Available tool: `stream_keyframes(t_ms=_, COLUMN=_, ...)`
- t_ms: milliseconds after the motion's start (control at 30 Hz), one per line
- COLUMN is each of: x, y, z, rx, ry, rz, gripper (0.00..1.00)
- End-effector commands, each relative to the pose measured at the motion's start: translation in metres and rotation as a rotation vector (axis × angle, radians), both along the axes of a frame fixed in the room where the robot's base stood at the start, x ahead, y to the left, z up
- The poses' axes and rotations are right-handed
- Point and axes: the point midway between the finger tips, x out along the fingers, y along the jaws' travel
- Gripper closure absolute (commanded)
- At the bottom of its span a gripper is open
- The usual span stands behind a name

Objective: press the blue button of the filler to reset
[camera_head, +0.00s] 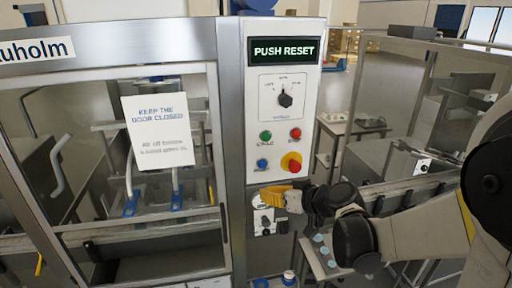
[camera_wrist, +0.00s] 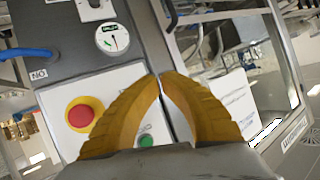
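The filler's control panel (camera_head: 284,100) has a lit display (camera_head: 283,50) reading "PUSH RESET". The small round blue button (camera_head: 262,163) is at the panel's lower left, below the green button (camera_head: 265,135). My gripper (camera_head: 264,194) has orange-yellow fingers, which are just below the blue button and appear apart from it. In the wrist view, the two curved fingertips (camera_wrist: 160,77) come together and hold nothing. The green button (camera_wrist: 146,141) shows between the fingers, and I cannot make out the blue button there.
A red emergency stop on a yellow base (camera_head: 291,162) is right of the blue button, below a red button (camera_head: 295,133). A selector knob (camera_head: 285,99) is higher up. A door with a paper sign (camera_head: 158,130) is at left. A small gauge (camera_wrist: 112,40) is near my fingers.

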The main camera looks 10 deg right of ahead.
Motion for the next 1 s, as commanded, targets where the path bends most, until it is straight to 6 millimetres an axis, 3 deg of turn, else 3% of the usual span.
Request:
stream_keyframes(t_ms=567, x=0.011, y=-0.004, z=0.005, rx=0.007, ry=-0.032, rz=0.004, gripper=1.0)
stream_keyframes(t_ms=1000, x=0.065, y=-0.004, z=0.005, rx=0.008, ry=-0.032, rz=0.005, gripper=1.0)
